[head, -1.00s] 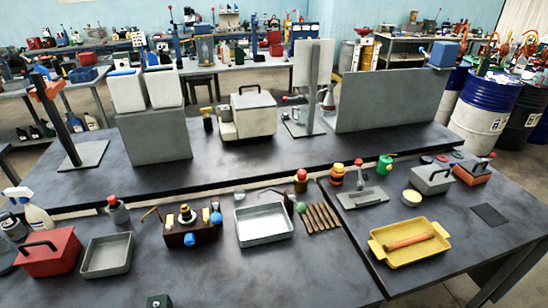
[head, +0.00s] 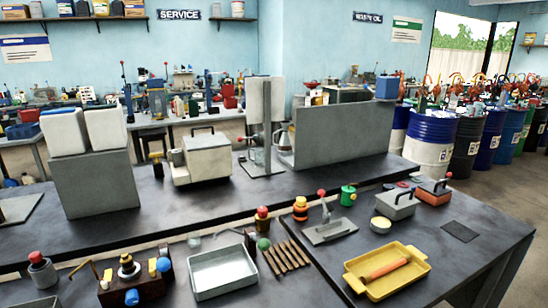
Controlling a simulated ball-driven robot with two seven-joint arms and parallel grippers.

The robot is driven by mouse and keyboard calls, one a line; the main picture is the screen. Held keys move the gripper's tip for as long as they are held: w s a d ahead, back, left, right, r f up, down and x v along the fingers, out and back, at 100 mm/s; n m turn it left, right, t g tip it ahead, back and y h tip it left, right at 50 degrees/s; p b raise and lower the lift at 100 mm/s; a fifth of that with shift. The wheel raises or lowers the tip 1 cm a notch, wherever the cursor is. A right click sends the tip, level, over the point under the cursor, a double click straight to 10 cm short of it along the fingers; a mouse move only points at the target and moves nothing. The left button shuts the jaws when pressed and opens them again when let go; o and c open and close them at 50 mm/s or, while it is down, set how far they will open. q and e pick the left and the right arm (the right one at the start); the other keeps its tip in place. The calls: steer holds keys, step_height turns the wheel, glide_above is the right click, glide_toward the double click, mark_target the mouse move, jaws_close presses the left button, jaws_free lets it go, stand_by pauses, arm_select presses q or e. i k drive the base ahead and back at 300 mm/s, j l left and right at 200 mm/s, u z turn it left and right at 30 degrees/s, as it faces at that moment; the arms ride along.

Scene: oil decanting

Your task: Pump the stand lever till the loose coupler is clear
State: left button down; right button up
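A grey upright stand (head: 264,105) with a flat base is on the back table, and a red-knobbed lever (head: 243,139) sticks out to its left. A clear vessel beside its column is too small to make out. On the front right table, a grey plate (head: 329,232) carries a short upright with a red-tipped lever (head: 322,195), standing up. I cannot tell which of these is the stand meant, and I cannot pick out a loose coupler. Neither of my grippers is in view.
A yellow tray (head: 425,263) with an orange-handled tool lies front right. A metal tray (head: 222,292), a row of brown sticks (head: 286,257) and a brown block with fittings (head: 150,287) are in front. A grey panel (head: 345,132) stands behind. A dark mat (head: 459,231) lies right.

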mark_target(163, 265)
steer(key=k+j+z, duration=0.25)
steer(key=j+z, duration=0.15)
steer(key=k+j+z, duration=0.4)
steer(key=i, duration=0.1)
